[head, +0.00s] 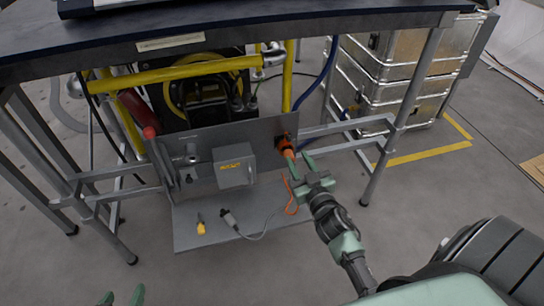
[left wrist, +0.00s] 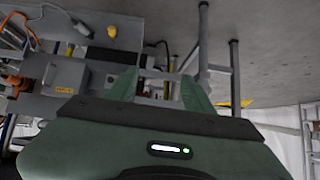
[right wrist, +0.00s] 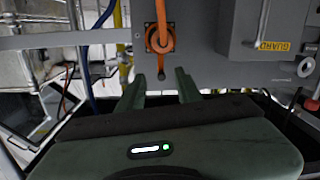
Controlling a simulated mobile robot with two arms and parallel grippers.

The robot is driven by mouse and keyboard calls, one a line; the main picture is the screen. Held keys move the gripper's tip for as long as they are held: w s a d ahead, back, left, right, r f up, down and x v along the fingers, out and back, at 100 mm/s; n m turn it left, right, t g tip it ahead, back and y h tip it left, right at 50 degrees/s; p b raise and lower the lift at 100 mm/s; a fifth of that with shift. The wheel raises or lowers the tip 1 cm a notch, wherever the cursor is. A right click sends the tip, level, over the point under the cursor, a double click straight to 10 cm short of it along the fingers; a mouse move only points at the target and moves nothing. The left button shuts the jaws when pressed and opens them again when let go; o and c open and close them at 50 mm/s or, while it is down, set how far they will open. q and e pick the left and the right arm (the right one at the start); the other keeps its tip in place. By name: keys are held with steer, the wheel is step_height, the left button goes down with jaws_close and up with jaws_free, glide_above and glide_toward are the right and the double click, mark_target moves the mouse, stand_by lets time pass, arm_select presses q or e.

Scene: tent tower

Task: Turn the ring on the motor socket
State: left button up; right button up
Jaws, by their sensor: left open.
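The motor socket (head: 284,143) is an orange and dark fitting at the right end of the grey upright panel. In the right wrist view its orange ring (right wrist: 160,38) surrounds a dark centre. An orange cable or strip crosses it, and a short tab hangs below. My right gripper (head: 299,160) is just in front of the socket in the head view. Its fingers (right wrist: 158,88) are open with nothing gripped between them; the tab's end shows just beyond the gap. My left gripper (head: 122,296) is open and empty at the bottom left, away from the panel; its fingers show in the left wrist view (left wrist: 160,88).
A grey guard box (head: 234,165) sits on the panel. A grey plug with a cable (head: 229,218) and a yellow-handled item (head: 200,228) lie on the lower shelf (head: 190,239). A red cylinder (head: 136,108) is at left. Table legs (head: 400,110) stand right of the socket.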

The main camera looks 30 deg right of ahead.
mark_target(289, 141)
steer(key=shift+t, duration=0.3)
steer(key=w, duration=0.2)
steer(key=w+r+b, duration=0.1)
steer(key=w, duration=0.1)
steer(key=w+d, duration=0.1)
steer(key=w, duration=0.1)
steer(key=shift+w+r, duration=0.3)
steer(key=shift+w, duration=0.1)
arm_select(q)
steer(key=w+d+r+t+h, duration=0.1)
steer(key=w+r+t, duration=0.2)
steer(key=r, duration=0.4)
steer(key=shift+w+d+t, duration=0.2)
steer(key=shift+w+t, duration=0.15)
steer(key=shift+t, duration=0.15)
arm_select(e)
steer(key=shift+w+d, duration=0.15)
steer(key=shift+w, duration=0.5)
arm_select(q)
steer(key=shift+f, duration=0.1)
arm_select(e)
jaws_close()
